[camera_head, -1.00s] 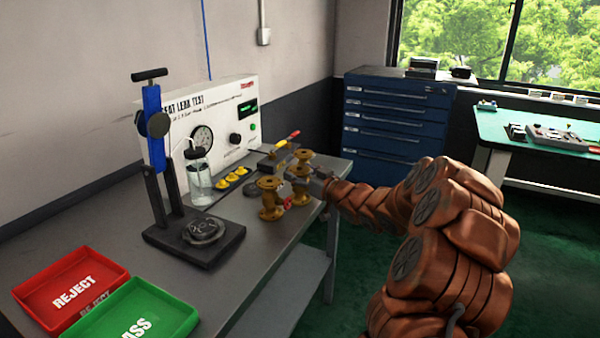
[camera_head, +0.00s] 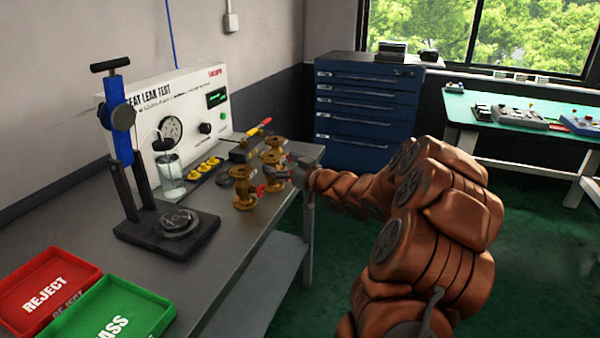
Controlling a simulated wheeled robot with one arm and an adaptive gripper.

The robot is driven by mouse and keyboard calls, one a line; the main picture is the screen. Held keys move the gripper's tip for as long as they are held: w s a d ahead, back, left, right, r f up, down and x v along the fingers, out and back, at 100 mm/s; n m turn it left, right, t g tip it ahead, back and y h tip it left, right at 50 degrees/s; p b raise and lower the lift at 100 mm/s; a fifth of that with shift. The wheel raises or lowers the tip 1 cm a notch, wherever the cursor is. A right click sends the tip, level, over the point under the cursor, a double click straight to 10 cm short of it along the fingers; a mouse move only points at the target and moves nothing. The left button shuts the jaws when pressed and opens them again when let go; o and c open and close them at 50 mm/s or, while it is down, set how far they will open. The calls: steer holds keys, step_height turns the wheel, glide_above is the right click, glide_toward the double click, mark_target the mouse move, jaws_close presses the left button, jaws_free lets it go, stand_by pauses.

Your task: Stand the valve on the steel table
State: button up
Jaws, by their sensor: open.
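Brass valves stand close together on the steel table (camera_head: 75,235), near its far right corner. The front valve (camera_head: 243,190) is upright, with a red part at its right side. Another brass valve body (camera_head: 273,168) is just behind it to the right; the parts overlap, so I cannot tell exactly how many there are. My gripper (camera_head: 274,179) is open just right of the front valve, low over the table. Its fingers are small and partly merge with the brass behind, so contact is unclear.
The seat leak test box (camera_head: 190,120) stands along the wall, with a glass jar (camera_head: 171,175) and yellow parts before it. A blue-column clamp stand (camera_head: 120,130) is left of the valves. A red tray (camera_head: 45,290) and green tray (camera_head: 110,312) lie at front left.

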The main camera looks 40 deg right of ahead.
steer(key=s+d, duration=0.1)
steer(key=s, duration=0.7)
steer(key=shift+s+d, duration=0.15)
steer(key=shift+s, duration=0.05)
stand_by(0.5)
